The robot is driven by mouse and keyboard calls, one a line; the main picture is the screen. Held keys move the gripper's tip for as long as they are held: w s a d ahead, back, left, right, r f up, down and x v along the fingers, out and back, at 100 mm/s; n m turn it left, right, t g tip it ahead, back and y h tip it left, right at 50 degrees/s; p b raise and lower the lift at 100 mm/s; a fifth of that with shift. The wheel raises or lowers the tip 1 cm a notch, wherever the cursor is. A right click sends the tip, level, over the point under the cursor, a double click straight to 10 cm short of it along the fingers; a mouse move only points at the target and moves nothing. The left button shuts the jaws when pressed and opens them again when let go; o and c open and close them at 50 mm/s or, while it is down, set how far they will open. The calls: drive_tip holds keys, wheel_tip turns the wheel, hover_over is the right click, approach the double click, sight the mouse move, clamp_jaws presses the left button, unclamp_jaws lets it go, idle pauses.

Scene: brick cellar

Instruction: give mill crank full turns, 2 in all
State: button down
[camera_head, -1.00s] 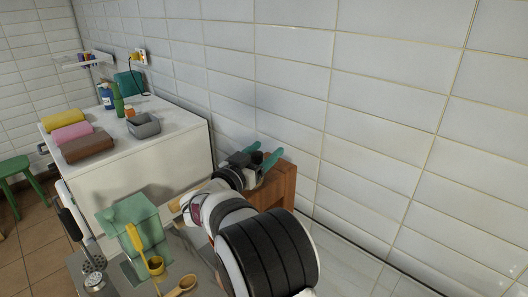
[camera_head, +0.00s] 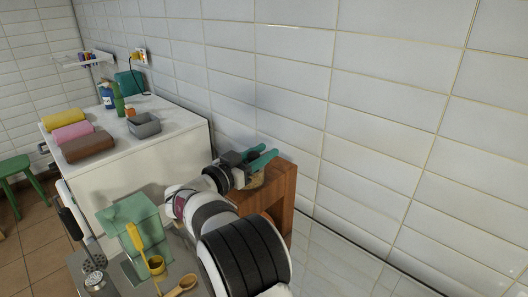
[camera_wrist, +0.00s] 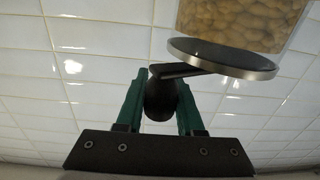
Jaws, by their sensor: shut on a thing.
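My gripper (camera_wrist: 160,88) has green fingers closed around the dark, rounded knob (camera_wrist: 162,106) of the mill crank. A short dark crank arm (camera_wrist: 185,70) runs from the knob towards the round metal-rimmed top (camera_wrist: 222,58) of the mill. Beyond that rim, a clear jar (camera_wrist: 240,18) of tan nuts or beans shows in the wrist view. In the head view my gripper (camera_head: 262,157) is above the wooden cabinet, and the mill (camera_head: 257,181) is mostly hidden behind my wrist. The knob is not visible there.
The wooden cabinet (camera_head: 284,184) stands against the white tiled wall. Left of it is a white counter (camera_head: 135,170) with rolled towels (camera_head: 72,133) and a grey bin (camera_head: 144,125). A green box-like object (camera_head: 134,222) and yellow ladle (camera_head: 136,238) are in the foreground.

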drive_tip(key=shift+s+a+m+g+h, duration=0.2)
drive_tip(key=shift+m+g+h, duration=0.45)
drive_tip(key=shift+g, duration=0.15)
drive_tip(key=shift+s+a+m+g+h, duration=0.2)
drive_tip(key=shift+m+g+h, duration=0.4)
drive_tip(key=shift+g, duration=0.2)
drive_tip(key=shift+s+a+m+g+h, duration=0.2)
drive_tip(key=shift+m+g+h, duration=0.4)
drive_tip(key=shift+g, duration=0.2)
drive_tip(key=c, duration=0.5)
unclamp_jaws()
drive_tip(key=v, duration=1.2)
drive_tip(key=shift+a, duration=0.1)
